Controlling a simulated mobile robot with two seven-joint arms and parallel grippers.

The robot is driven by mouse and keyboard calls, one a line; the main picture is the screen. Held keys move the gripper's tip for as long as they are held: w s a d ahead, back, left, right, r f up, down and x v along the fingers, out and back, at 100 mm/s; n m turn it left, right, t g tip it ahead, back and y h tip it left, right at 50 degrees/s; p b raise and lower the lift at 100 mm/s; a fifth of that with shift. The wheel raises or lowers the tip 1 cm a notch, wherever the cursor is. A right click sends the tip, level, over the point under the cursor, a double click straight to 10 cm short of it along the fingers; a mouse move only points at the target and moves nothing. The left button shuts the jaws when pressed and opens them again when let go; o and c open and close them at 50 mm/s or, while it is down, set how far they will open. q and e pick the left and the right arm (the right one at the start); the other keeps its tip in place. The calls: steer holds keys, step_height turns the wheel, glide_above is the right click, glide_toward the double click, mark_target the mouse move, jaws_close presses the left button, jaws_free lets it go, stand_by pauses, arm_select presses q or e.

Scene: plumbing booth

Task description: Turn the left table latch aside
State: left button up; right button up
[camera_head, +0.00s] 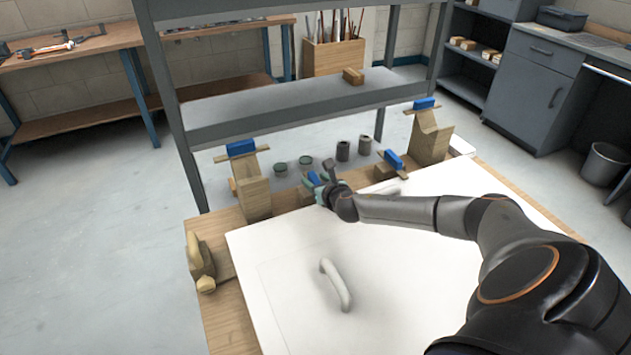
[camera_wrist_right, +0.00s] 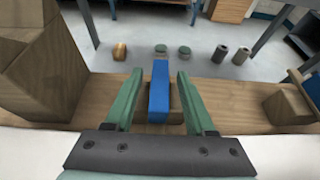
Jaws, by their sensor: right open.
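The left table latch (camera_wrist_right: 160,88), a blue bar, sits on a small wooden block (camera_head: 306,196) at the far edge of the white panel (camera_head: 290,250). In the wrist view it points away from me, between the two green fingers of my right gripper (camera_wrist_right: 160,73). The gripper is open, with a gap visible on both sides of the bar. In the head view the right gripper (camera_head: 326,184) partly hides the latch. The right table latch (camera_head: 395,159) is another blue bar on a block farther right. My left gripper is out of view.
Tall wooden supports with blue-topped bars stand at the left (camera_head: 254,190) and right (camera_head: 430,138) of the table's far edge. A white handle (camera_head: 336,285) rises from the panel. A grey shelf rack (camera_head: 290,107) stands behind. Several small cylinders lie beyond the table edge.

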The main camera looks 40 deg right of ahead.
steer(key=shift+w, duration=0.1)
jaws_close()
stand_by(0.5)
stand_by(1.0)
